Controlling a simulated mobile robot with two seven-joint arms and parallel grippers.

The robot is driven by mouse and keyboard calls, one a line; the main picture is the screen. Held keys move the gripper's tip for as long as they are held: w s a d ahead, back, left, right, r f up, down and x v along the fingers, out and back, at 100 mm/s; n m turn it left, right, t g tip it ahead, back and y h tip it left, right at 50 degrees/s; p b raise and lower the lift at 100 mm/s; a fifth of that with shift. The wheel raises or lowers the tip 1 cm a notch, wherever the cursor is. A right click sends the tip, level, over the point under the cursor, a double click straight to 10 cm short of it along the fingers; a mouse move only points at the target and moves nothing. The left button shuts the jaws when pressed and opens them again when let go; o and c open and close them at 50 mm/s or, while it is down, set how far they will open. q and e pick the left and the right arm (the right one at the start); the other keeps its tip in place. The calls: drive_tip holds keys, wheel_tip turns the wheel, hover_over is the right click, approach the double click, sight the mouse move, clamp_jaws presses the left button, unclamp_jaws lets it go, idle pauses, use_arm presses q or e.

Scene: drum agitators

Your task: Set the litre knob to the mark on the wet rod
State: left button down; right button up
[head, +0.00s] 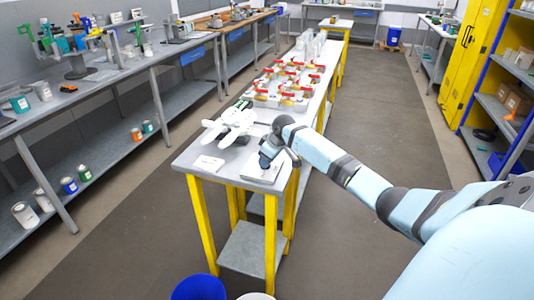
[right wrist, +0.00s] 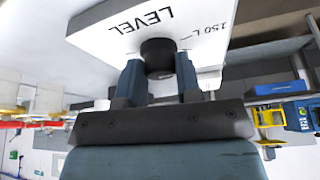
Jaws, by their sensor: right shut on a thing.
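A dark round knob (right wrist: 157,48) stands out from a white panel (right wrist: 105,38) in the right wrist view. The panel reads "LEVEL" and "150 L", seen upside down. My right gripper (right wrist: 159,75) is shut on the knob, one finger on each side. The knob's pointer and exact setting cannot be made out. In the head view my right gripper (head: 272,157) is over the near end of the yellow-legged table (head: 182,161) and hides most of the panel there. I cannot pick out the wet rod or its mark for certain. My left gripper is not in view.
White pale objects (head: 230,122) lie just left of my right gripper. A flat white card (head: 207,163) is at the table's near left. Several red-and-yellow-topped items (head: 290,75) stand farther back. A blue bin (head: 198,288) is on the floor in front. The right aisle is clear.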

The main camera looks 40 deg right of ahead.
drive_tip(key=m+p, duration=0.2)
drive_tip(key=p, duration=0.1)
drive_tip(key=m+h+p, duration=0.1)
drive_tip(key=m+p, duration=0.1)
drive_tip(key=p, duration=0.1)
drive_tip(key=shift+a+r+h, duration=0.2)
drive_tip(key=shift+h, duration=0.1)
drive_tip(key=shift+f+m+p, duration=0.1)
drive_tip(key=shift+m+p, duration=0.6)
drive_tip(key=shift+p, duration=0.1)
drive_tip(key=shift+h, duration=0.3)
drive_tip(key=shift+f, duration=0.1)
drive_tip(key=o, duration=0.9)
drive_tip(key=v, duration=1.4)
drive_tip(key=shift+s+f+b, duration=0.1)
drive_tip(key=shift+b, duration=0.3)
